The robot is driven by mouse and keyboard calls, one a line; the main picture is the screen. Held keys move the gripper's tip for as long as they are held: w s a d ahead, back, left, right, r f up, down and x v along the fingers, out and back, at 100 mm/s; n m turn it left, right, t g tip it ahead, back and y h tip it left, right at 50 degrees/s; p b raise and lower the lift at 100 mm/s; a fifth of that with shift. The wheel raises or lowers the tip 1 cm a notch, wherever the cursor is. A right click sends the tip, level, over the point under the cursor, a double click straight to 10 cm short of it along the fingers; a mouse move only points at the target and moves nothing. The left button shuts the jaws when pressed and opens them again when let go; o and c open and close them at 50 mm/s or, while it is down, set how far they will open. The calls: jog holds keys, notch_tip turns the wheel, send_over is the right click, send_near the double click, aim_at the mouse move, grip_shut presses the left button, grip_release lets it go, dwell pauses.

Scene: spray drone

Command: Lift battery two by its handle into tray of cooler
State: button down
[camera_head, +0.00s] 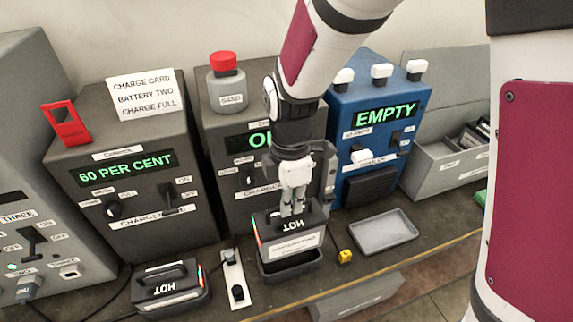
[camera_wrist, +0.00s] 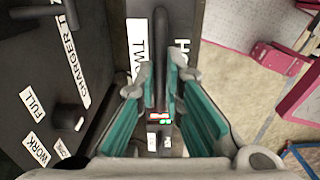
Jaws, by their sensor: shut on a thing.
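My gripper (camera_head: 292,210) is shut on the handle (camera_wrist: 160,50) of a dark battery marked HOT (camera_head: 288,238). The wrist view shows the label TWO beside the handle, between the teal finger pads. The battery is upright, over or in a black tray (camera_head: 291,272) before the middle charger; I cannot tell if it touches the tray floor. A second dark battery marked HOT (camera_head: 170,290) lies at the front left. I cannot tell which tray is the cooler's.
A grey machine (camera_head: 130,160) reads 60 PER CENT. A blue machine (camera_head: 385,110) reads EMPTY. An empty grey tray (camera_head: 383,233) lies right of the held battery. A power strip (camera_head: 235,280) and a small yellow block (camera_head: 345,257) flank it. A sand bottle (camera_head: 228,85) stands on the middle machine.

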notch_tip(320, 180, up, 9)
jog(key=p, duration=0.3)
jog(key=shift+r, duration=0.2)
dwell(0.8)
jog(key=shift+f, duration=0.1)
